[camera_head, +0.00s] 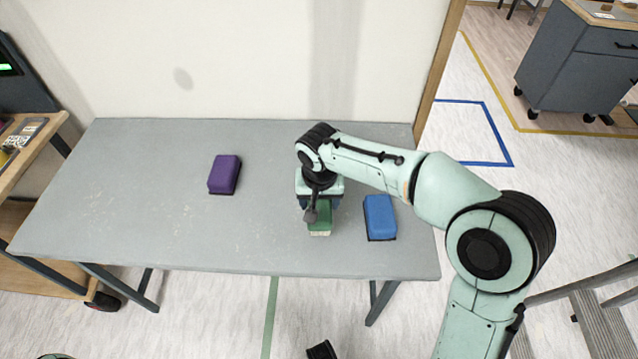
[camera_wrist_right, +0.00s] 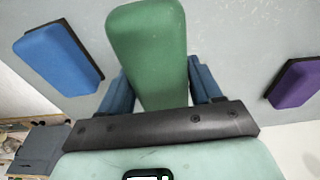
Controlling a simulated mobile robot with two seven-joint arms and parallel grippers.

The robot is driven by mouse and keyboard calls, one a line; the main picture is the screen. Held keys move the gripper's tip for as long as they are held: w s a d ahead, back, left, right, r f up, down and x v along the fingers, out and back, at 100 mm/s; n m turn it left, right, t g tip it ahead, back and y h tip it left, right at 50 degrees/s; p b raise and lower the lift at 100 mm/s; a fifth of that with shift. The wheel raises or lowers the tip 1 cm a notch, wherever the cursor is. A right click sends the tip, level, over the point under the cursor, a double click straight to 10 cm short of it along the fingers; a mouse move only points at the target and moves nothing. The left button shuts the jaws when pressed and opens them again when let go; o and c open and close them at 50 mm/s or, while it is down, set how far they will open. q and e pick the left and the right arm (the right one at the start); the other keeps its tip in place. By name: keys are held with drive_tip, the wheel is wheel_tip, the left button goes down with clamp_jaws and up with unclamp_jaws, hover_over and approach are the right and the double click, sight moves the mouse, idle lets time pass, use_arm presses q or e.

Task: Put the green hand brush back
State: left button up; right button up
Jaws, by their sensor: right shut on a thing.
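The green hand brush (camera_head: 320,216) is at the right half of the grey table, between the purple and blue brushes, with pale bristles at its front lower edge. My right gripper (camera_head: 320,203) reaches down over it and covers its rear part. In the right wrist view the green brush (camera_wrist_right: 150,50) sits between the two blue fingers of my right gripper (camera_wrist_right: 160,80), which is shut on it. I cannot tell whether the brush touches the tabletop or is just above it. My left gripper is not in view.
The table (camera_head: 130,200) also holds a purple brush (camera_head: 224,173) on the left and a blue brush (camera_head: 380,217) close on the right. The left part of the tabletop is clear. A wall (camera_head: 240,60) stands behind the table, and a wooden cart (camera_head: 30,150) stands at the left.

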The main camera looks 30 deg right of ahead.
sight(319, 202)
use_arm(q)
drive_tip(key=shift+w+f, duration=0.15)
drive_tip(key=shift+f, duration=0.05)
use_arm(e)
drive_tip(key=shift+f, duration=1.7)
use_arm(q)
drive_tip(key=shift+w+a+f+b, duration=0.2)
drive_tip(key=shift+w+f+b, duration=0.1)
drive_tip(key=shift+b, duration=0.05)
use_arm(e)
drive_tip(key=shift+f, duration=0.4)
drive_tip(key=o, duration=1.1)
drive_tip(key=shift+r, duration=0.1)
